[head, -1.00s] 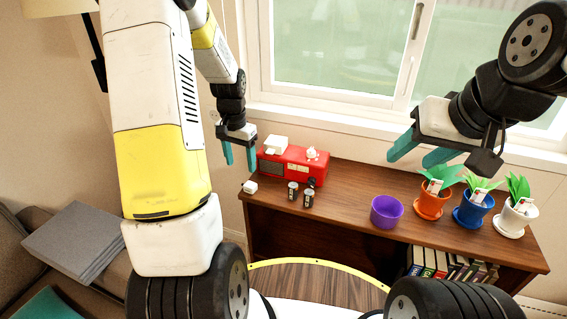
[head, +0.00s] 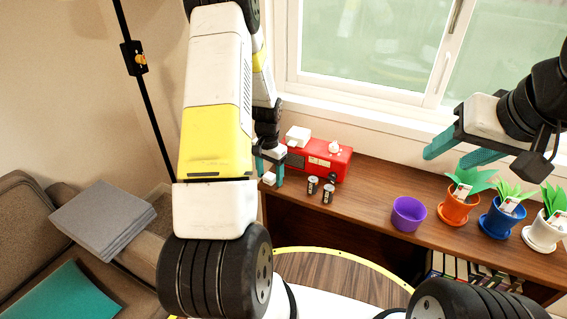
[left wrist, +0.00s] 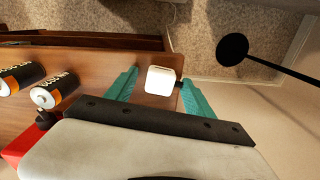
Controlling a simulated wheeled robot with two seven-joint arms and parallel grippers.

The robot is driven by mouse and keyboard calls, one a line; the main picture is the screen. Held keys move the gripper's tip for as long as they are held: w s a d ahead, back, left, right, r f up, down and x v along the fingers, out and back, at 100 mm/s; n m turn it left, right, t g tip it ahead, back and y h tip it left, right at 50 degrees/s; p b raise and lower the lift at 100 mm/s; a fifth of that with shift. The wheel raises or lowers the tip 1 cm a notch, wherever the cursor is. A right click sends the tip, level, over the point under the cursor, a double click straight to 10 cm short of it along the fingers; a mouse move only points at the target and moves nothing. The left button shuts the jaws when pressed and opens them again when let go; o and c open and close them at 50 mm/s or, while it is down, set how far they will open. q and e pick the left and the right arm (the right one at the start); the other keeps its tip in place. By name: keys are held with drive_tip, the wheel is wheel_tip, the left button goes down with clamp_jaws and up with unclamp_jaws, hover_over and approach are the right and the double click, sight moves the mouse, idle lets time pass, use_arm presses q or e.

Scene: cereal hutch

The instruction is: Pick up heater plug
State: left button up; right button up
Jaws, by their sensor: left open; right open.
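A small white block (head: 269,179), which I take for the heater plug, sits at the left end of the wooden shelf top. In the left wrist view the plug (left wrist: 160,81) lies between my open fingers, and a thin pale cord seems to run up from it. My left gripper (head: 270,172) is open and around the plug, one finger on each side; the right-hand finger looks close to it, but I cannot tell whether they touch. My right gripper (head: 458,153) is open and empty above the shelf, near the potted plants.
A purple pot (head: 408,214) and three potted plants (head: 459,207) stand further right. A black pole (head: 143,100) rises at left.

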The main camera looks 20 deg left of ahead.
use_arm(q)
clamp_jaws()
drive_tip(key=shift+r, duration=0.15)
